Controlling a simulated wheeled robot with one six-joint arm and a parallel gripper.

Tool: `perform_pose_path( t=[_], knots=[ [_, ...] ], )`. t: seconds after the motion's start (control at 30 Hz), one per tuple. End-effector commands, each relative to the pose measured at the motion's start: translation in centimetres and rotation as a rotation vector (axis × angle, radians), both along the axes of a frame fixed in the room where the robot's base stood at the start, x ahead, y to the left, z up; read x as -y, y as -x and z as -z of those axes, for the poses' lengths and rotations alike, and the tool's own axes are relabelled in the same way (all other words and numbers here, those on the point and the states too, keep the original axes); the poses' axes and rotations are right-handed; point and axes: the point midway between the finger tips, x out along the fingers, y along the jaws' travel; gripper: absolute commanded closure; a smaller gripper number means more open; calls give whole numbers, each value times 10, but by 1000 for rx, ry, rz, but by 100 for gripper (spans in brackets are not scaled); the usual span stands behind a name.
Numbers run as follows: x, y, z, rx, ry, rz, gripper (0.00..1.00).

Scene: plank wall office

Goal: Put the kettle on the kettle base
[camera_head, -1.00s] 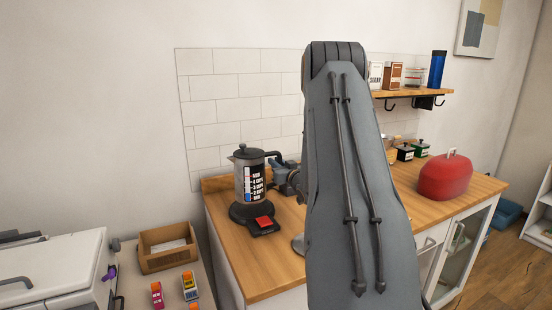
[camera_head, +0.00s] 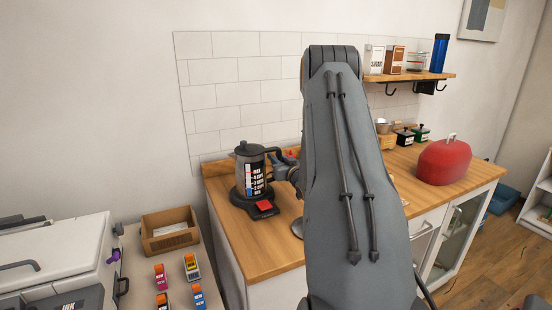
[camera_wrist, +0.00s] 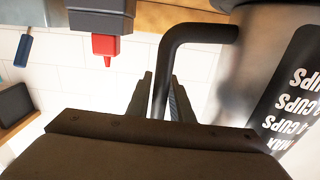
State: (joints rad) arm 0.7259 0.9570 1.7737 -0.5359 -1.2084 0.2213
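The kettle (camera_head: 243,178) is a clear and dark jug with a dark lid and a printed cup scale. In the head view it stands upright on the dark kettle base (camera_head: 247,204), which has a red switch at its front. My gripper (camera_head: 285,172) is at the kettle's right side, partly hidden behind my arm. In the wrist view, the kettle (camera_wrist: 255,65) fills the right side and its black handle (camera_wrist: 163,75) runs between the two fingers of my gripper (camera_wrist: 161,85). Light gaps show beside the handle, so the fingers look open around it.
A red bread bin (camera_head: 443,163) and small jars are on the right of the wooden counter (camera_head: 262,252). A wall shelf (camera_head: 420,76) hangs behind. The counter front is clear.

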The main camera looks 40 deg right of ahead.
Motion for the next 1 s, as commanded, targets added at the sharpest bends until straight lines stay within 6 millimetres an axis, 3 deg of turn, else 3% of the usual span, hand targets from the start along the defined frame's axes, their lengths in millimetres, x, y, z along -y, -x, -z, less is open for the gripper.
perform_pose_path(
  t=[0.07, 0.47, 1.0],
  knots=[
    [0, 0, -1, 0, 0, 0, 67],
    [0, 3, -4, 0, 0, 1, 67],
    [-22, 98, -2, -1, 0, 2, 67]
  ],
)
